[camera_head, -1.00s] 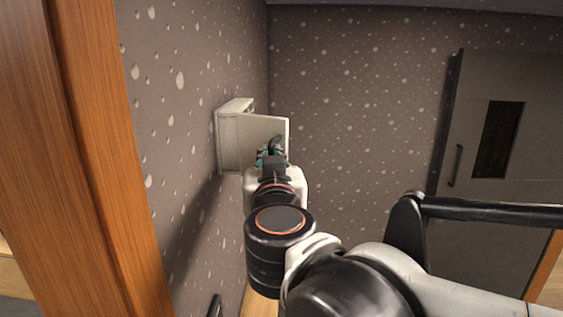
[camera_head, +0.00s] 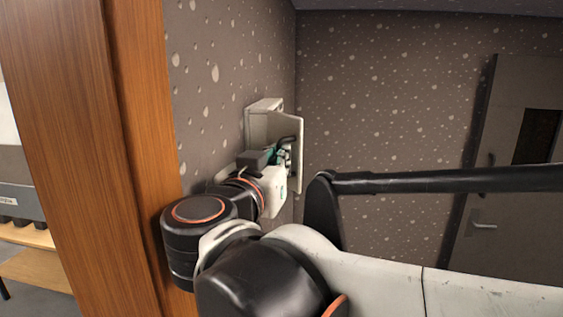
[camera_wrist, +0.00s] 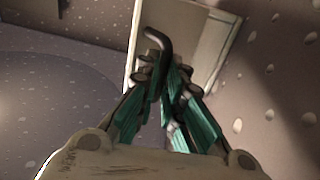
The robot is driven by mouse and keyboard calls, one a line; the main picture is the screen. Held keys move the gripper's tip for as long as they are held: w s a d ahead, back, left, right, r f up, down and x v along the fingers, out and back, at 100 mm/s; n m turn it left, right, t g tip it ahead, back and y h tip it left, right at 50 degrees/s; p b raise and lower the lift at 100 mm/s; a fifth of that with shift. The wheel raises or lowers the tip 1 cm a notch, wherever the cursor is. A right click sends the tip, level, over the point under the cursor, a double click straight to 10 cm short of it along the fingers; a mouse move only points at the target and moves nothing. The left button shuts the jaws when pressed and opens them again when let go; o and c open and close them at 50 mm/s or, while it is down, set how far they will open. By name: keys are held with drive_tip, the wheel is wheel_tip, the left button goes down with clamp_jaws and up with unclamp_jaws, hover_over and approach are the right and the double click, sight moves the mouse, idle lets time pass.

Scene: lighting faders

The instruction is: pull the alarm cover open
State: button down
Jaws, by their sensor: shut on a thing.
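The alarm box (camera_head: 262,105) is a pale box on the left wall. Its pale cover (camera_head: 298,128) stands out from the box at an angle, swung open. In the wrist view a dark bent handle (camera_wrist: 157,42) stands in front of a pale framed panel (camera_wrist: 205,45). My gripper's teal-padded fingers (camera_wrist: 163,80) are closed around the handle's lower part. The fingers and wrist hide part of the cover and the box's lower part.
A wooden post (camera_head: 85,130) stands close on the left, beside my wrist. A grey door (camera_head: 505,130) with a dark window is at the right, in the far wall. A shelf (camera_head: 38,268) shows at the left edge. The area before the far wall looks clear.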

drive_tip(key=c, duration=1.9)
unclamp_jaws()
drive_tip(key=shift+w, duration=0.15)
drive_tip(key=shift+o, duration=1)
drive_tip(key=shift+w+a+f, duration=0.1)
drive_tip(key=shift+w+f, duration=0.1)
drive_tip(key=shift+w, duration=0.25)
drive_tip(key=v, duration=0.8)
drive_tip(key=shift+r, duration=0.15)
